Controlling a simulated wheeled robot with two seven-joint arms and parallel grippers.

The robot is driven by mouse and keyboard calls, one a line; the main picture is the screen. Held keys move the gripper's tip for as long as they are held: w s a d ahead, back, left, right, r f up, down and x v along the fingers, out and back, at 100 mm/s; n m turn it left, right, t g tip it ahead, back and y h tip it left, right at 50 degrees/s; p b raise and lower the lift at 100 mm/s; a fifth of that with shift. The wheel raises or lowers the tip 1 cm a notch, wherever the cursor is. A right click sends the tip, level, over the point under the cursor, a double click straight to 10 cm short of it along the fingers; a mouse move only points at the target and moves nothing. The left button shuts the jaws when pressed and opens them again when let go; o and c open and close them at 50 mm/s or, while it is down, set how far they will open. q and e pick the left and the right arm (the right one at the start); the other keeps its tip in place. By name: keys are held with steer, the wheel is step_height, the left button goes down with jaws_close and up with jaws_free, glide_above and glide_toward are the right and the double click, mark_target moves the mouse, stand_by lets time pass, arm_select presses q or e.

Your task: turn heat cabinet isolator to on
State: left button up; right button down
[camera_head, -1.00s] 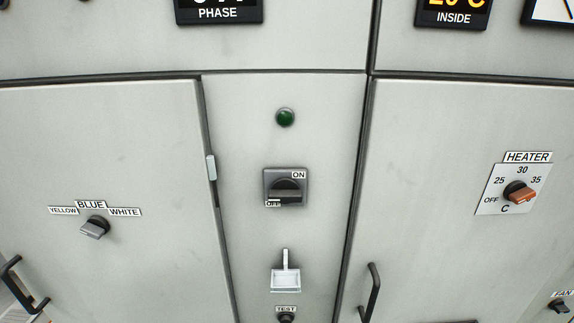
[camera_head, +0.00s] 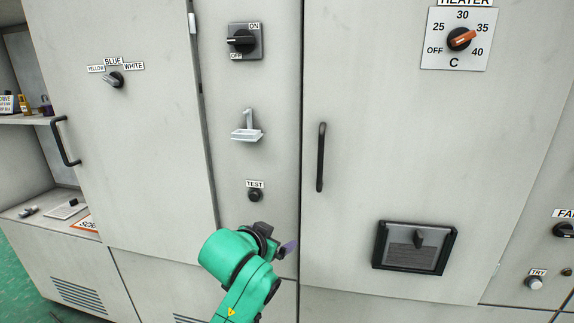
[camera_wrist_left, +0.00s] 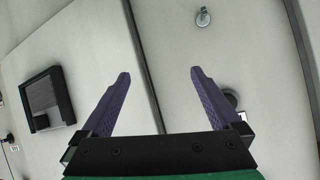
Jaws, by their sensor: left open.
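The isolator (camera_head: 242,41) is a black rotary switch on a grey square plate, high on the narrow middle panel in the head view. ON is marked at its upper right and OFF at its lower left. Its handle lies roughly level, with its end to the left, near the OFF side. My left gripper (camera_head: 282,246) is low in front of the same panel, well below the isolator and apart from it. In the left wrist view its two purple fingers (camera_wrist_left: 158,80) are spread with nothing between them. My right gripper is not in view.
A white bracket (camera_head: 246,132) sticks out below the isolator, with a TEST button (camera_head: 254,195) under it. A vertical black door handle (camera_head: 321,157) stands to the right. A dark-framed box (camera_head: 414,248) is at lower right. An open shelf (camera_head: 30,119) is at the left.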

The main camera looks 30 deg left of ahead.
arm_select(q)
step_height(320, 180, up, 16)
steer(key=a+n+t+y, duration=0.1)
steer(key=a+t, duration=0.1)
steer(key=t, duration=0.2)
steer(key=n+t+y, duration=0.3)
steer(key=t+y, duration=0.1)
steer(key=t, duration=0.2)
glide_toward(239, 42)
steer(key=p+x, duration=0.9)
steer(key=p, duration=0.8)
steer(key=shift+r, duration=0.1)
steer(key=shift+w+a, duration=0.1)
steer(key=shift+w, duration=0.15)
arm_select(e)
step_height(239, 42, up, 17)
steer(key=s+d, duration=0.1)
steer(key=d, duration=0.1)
arm_select(q)
steer(key=c, duration=1.4)
steer(key=shift+o, duration=0.2)
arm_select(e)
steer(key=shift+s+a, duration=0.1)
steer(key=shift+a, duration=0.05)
